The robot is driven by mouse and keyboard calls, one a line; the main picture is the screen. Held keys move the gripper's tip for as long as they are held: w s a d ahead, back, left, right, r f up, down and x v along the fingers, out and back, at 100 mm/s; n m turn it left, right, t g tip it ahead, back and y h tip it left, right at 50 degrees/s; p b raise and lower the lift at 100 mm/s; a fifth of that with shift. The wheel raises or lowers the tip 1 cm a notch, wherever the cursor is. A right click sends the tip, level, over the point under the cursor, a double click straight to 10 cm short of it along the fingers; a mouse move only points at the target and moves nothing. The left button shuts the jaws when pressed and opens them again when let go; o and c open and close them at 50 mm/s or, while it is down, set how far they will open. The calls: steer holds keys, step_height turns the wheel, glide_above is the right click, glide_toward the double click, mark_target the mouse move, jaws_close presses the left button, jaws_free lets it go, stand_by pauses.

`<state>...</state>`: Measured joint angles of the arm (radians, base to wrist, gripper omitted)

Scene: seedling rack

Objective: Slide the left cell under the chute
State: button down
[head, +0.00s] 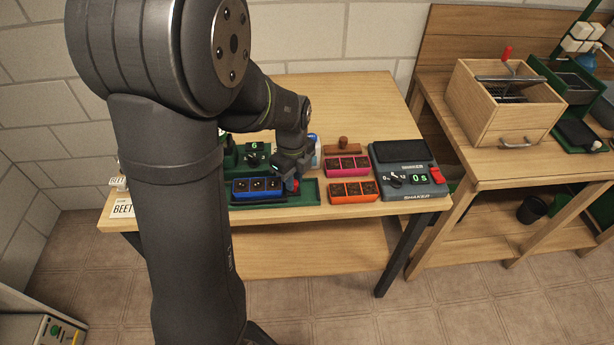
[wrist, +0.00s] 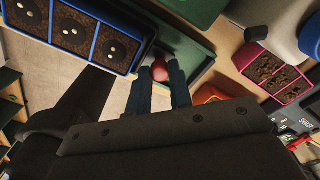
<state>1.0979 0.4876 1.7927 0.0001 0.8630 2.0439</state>
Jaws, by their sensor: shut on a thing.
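A blue tray (head: 258,188) with three soil-filled cells sits in a green sliding base (head: 310,192) at the front left of the table. In the wrist view the blue tray (wrist: 125,53) is at the upper left, its cells showing dark soil with small marks. A green dispenser (head: 254,152) with a display reading 6 stands behind the tray; I cannot make out its chute. My gripper (head: 291,181) is at the tray's right end, shut on a red knob (head: 294,187). In the wrist view the knob (wrist: 160,72) is between the fingers (wrist: 160,80).
A pink tray (head: 347,166) and an orange tray (head: 353,193) lie to the right, beside a dark shaker (head: 404,168) showing 0 s. BEET cards (head: 122,208) are at the left edge. The table's back is clear.

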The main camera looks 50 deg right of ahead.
steer(key=w+a, duration=0.3)
steer(key=shift+w+a, duration=0.35)
steer(key=shift+w, duration=0.05)
steer(key=c, duration=1.6)
jaws_free()
steer(key=shift+o, duration=0.2)
step_height(320, 180, up, 18)
steer(key=shift+f, duration=0.25)
step_height(320, 180, up, 8)
glide_above(273, 183)
steer(key=shift+s+a, duration=0.1)
